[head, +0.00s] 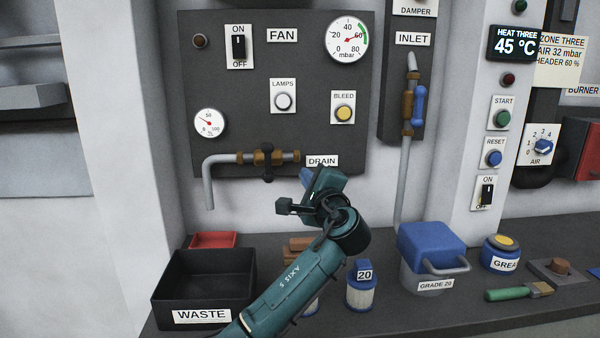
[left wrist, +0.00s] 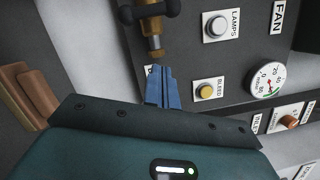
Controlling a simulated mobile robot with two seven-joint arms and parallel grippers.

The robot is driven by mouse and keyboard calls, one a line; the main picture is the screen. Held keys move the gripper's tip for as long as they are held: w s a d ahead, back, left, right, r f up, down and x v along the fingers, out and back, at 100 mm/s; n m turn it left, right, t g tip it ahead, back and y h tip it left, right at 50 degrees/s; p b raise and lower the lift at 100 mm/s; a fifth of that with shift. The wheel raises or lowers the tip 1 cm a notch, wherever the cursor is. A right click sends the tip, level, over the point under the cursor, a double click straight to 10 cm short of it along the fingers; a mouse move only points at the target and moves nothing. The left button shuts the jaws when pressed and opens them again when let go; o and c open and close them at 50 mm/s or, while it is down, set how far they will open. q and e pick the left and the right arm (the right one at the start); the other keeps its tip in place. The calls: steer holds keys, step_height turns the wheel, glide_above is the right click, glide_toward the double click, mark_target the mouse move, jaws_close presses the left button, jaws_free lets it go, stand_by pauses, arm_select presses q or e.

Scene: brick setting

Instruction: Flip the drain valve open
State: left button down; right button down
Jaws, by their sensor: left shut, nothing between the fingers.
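In the left wrist view the black handle (left wrist: 150,11) is at the top edge, partly cut off, across the brass fitting (left wrist: 153,30). My left gripper (head: 308,176) is below the label, right of the valve and apart from the handle. Its blue fingers (left wrist: 160,75) are shut and empty, and appear just short of the pipe's brass end. My right gripper is not in view.
A blue-handled inlet valve (head: 419,106) is on the right panel. On the bench stand a black WASTE bin (head: 203,289), a blue-lidded grey bucket (head: 431,246), a jar marked 20 (head: 362,289), a grease tin (head: 501,253) and a green-handled brush (head: 508,294).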

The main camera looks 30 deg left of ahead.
mark_target(268, 163)
arm_select(q)
steer(key=w+a, duration=0.1)
steer(key=a, duration=0.2)
steer(key=w+a+r+p, duration=0.1)
steer(key=a, duration=0.2)
steer(key=w+a+r, duration=0.1)
steer(key=a, duration=0.1)
steer(key=shift+w+a+r+p, duration=0.15)
steer(key=shift+w+a+p, duration=0.25)
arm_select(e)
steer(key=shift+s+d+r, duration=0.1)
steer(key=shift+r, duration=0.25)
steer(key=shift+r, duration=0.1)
arm_select(q)
steer(key=shift+a, duration=0.1)
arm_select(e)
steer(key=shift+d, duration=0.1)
arm_select(q)
steer(key=shift+r+n, duration=0.1)
steer(key=shift+n, duration=0.2)
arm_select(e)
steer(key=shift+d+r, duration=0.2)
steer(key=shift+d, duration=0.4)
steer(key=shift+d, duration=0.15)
